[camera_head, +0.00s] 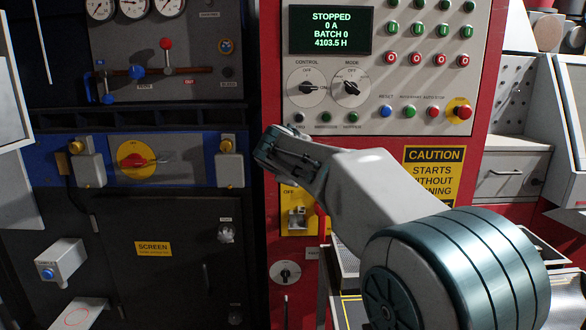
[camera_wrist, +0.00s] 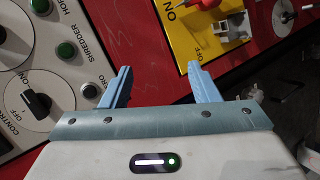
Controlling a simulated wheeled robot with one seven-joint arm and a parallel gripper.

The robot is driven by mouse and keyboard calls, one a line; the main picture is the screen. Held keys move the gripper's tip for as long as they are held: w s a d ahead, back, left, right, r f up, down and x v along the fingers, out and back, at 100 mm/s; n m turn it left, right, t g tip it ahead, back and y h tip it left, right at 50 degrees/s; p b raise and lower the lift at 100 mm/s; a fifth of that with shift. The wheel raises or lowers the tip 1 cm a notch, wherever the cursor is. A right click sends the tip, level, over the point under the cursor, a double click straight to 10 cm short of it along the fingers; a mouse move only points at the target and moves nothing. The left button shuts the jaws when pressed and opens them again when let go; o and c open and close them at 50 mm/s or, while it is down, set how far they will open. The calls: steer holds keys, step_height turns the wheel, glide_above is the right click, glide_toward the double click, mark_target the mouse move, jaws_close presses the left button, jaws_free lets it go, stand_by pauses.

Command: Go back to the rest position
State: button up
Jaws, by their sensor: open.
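My gripper (camera_wrist: 158,84) is open and empty in the wrist view, its two blue fingers apart with red panel between and beyond them. In the head view my gripper (camera_head: 268,146) is at the end of my raised arm, in front of the gap between the dark machine and the red control cabinet. Its fingers are small and dark there. I cannot tell from these views whether it touches the panel.
The control panel (camera_head: 380,113) has a screen reading STOPPED, knobs and several buttons. A yellow switch plate (camera_head: 291,226) sits below it and also shows in the wrist view (camera_wrist: 197,40). At left, a red-handled rotary switch (camera_head: 138,161) is on the dark machine. A drawer (camera_head: 511,174) stands right.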

steer(key=s+d+m+g+p, duration=0.3)
steer(key=s+d, duration=0.5)
steer(key=s+d+f+m+g+y+p, duration=0.1)
steer(key=s+d+f+m+g+p, duration=0.1)
steer(key=s, duration=0.8)
steer(key=s+d+f+m+g+y+p, duration=0.1)
steer(key=s+m+p, duration=0.4)
steer(key=s, duration=0.5)
steer(key=s+d+f+m+g+p, duration=0.3)
steer(key=s+f, duration=0.2)
steer(key=s, duration=0.4)
steer(key=shift+s+d+f+g+y, duration=0.15)
steer(key=shift+s+f+g+y, duration=0.15)
steer(key=shift+s+y, duration=0.1)
